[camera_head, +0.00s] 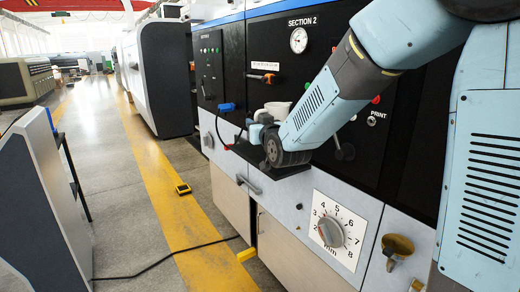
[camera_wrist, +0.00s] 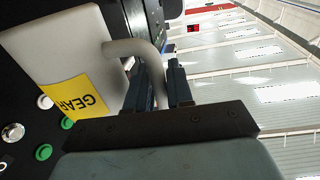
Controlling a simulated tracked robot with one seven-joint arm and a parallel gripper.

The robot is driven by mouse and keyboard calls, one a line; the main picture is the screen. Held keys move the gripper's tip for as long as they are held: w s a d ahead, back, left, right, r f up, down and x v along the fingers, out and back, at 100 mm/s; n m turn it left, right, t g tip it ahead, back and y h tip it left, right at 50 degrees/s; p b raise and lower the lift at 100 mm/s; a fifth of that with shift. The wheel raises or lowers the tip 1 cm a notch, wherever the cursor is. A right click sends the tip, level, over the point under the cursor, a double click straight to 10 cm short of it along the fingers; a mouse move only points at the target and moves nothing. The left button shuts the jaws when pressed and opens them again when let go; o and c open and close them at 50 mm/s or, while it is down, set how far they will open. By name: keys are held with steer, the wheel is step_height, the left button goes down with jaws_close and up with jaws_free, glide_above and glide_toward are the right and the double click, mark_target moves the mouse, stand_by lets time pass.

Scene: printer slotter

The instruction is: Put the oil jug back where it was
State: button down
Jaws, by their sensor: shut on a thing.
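The oil jug (camera_wrist: 62,48) is pale grey-white with a yellow label reading "GEAR". It fills the upper left of the wrist view, turned sideways in the picture. My gripper (camera_wrist: 164,72) is shut on its curved handle (camera_wrist: 152,48). In the head view, a small white part of the jug (camera_head: 278,108) shows behind my gripper (camera_head: 260,131), above a black shelf (camera_head: 293,172) on the machine front. My wrist hides most of the jug there. I cannot tell whether the jug touches the shelf.
The panel behind carries a gauge (camera_head: 298,40), buttons and an orange-handled tool (camera_head: 263,77). A blue-handled thing (camera_head: 227,107) is left of the jug. A dial (camera_head: 330,231) and a brass-coloured funnel-like part (camera_head: 397,246) are lower right. The yellow-striped aisle (camera_head: 150,180) is mostly open, with a cable across it.

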steer(key=w+f, duration=0.8)
steer(key=f, duration=0.2)
steer(key=shift+w+f, duration=0.2)
steer(key=shift+f, duration=0.05)
steer(key=shift+d+f, duration=0.1)
steer(key=shift+f, duration=0.05)
steer(key=c, duration=1)
jaws_free()
